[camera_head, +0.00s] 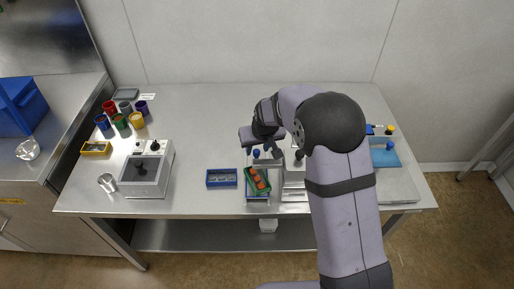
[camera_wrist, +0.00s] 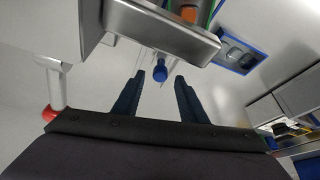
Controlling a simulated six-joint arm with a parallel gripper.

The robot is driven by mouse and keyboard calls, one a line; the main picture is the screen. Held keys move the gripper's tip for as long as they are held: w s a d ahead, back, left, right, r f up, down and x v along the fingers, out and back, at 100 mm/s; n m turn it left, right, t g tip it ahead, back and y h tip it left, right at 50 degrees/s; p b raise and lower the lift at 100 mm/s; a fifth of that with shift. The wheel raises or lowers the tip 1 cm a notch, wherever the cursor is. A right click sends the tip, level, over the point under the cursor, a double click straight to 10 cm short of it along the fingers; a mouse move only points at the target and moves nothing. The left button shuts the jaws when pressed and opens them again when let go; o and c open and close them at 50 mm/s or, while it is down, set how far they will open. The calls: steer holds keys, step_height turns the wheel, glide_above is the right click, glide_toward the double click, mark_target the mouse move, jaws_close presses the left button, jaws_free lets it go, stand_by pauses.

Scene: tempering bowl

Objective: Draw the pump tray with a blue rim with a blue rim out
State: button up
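A metal tray (camera_wrist: 150,25) fills the top of the wrist view, with a blue knob (camera_wrist: 160,66) on its near side. A green-rimmed holder with orange pieces (camera_head: 257,182) lies on or over a blue-edged tray front of the bench in the head view; the tray's rim is mostly hidden under it. My gripper (camera_wrist: 160,80) is open, its two dark fingers apart on either side below the blue knob, not closed on it. In the head view my gripper is largely hidden by my arm, near a small blue-topped thing (camera_head: 256,153).
A blue-rimmed compartment tray (camera_head: 222,184) lies just left of the holder and also shows in the wrist view (camera_wrist: 238,55). A grey machine (camera_head: 147,172) and several coloured cups (camera_head: 121,121) stand at left. A blue board (camera_head: 383,158) is at right. Bench between machine and tray is clear.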

steer(key=shift+x, duration=0.9)
steer(key=shift+c, duration=0.3)
jaws_close()
steer(key=shift+w, duration=5.4)
steer(key=shift+r, duration=0.15)
steer(key=shift+w, duration=0.1)
steer(key=shift+c, duration=1.5)
jaws_free()
steer(key=o, duration=0.4)
steer(key=shift+w, duration=0.1)
steer(key=shift+c, duration=0.2)
